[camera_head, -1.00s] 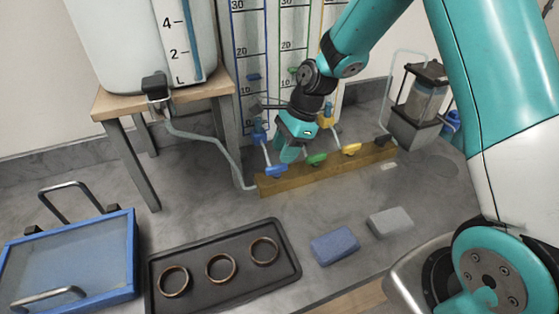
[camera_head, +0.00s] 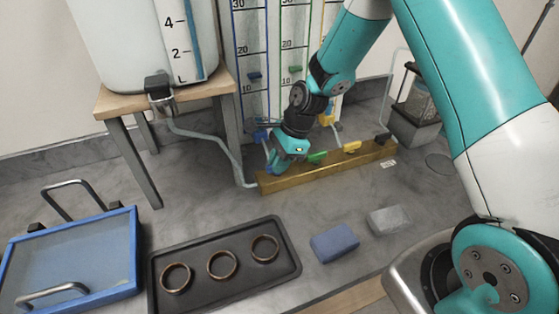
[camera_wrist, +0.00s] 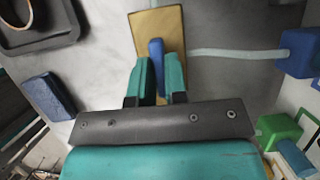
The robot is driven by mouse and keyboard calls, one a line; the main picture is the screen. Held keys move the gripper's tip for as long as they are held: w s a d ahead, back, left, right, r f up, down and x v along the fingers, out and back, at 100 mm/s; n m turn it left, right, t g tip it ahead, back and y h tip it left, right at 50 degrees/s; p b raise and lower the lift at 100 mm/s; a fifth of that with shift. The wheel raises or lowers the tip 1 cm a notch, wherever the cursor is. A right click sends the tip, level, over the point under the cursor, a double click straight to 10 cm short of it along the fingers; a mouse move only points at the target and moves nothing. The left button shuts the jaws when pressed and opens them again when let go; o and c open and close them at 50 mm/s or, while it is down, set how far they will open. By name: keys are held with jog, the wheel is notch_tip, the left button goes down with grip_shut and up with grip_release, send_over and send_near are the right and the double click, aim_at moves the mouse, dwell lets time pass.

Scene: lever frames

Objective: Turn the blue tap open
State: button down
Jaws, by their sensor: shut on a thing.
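The blue tap (camera_wrist: 156,62) is a blue lever on the end of the wooden manifold block. In the wrist view it sits between the two teal fingers of my gripper (camera_wrist: 157,72), which are shut on it. The wooden block (camera_head: 335,173) lies along the back of the counter and also shows in the wrist view (camera_wrist: 146,26). In the head view my gripper (camera_head: 277,165) is at the block's left end and mostly hides the blue tap. The green tap (camera_head: 317,157) and the yellow tap (camera_head: 351,147) stand further right on the block.
Gauge columns (camera_head: 252,50) stand behind the block. A tank (camera_head: 130,40) rests on a wooden stand (camera_head: 107,103) at left, with a hose to the block. A black tray (camera_head: 203,291) with rings, a blue sponge (camera_head: 335,243) and a grey sponge (camera_head: 390,220) lie in front.

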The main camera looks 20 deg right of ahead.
jog(key=shift+n, duration=0.4)
jog(key=n+g+p, duration=0.1)
jog(key=n, duration=0.2)
jog(key=n+g+h, duration=0.1)
jog(key=n+g, duration=0.1)
jog(key=n, duration=0.3)
jog(key=shift+w+a+p, duration=0.1)
jog(key=shift+p, duration=0.3)
jog(key=n+h, duration=0.1)
jog(key=n, duration=0.1)
jog(key=n+g+h, duration=0.1)
jog(key=n, duration=0.2)
jog(key=shift+f+b, duration=0.1)
jog(key=shift+b, duration=0.2)
jog(key=shift+a+n+g+h+b, duration=0.15)
jog(key=shift+n+h, duration=0.25)
jog(key=shift+n, duration=0.6)
jog(key=shift+d+n+g+h+b, duration=0.15)
jog(key=shift+n+h+b, duration=0.2)
jog(key=shift+n, duration=0.65)
jog(key=shift+a, duration=0.1)
jog(key=c, duration=1.1)
grip_release()
jog(key=shift+c, duration=0.2)
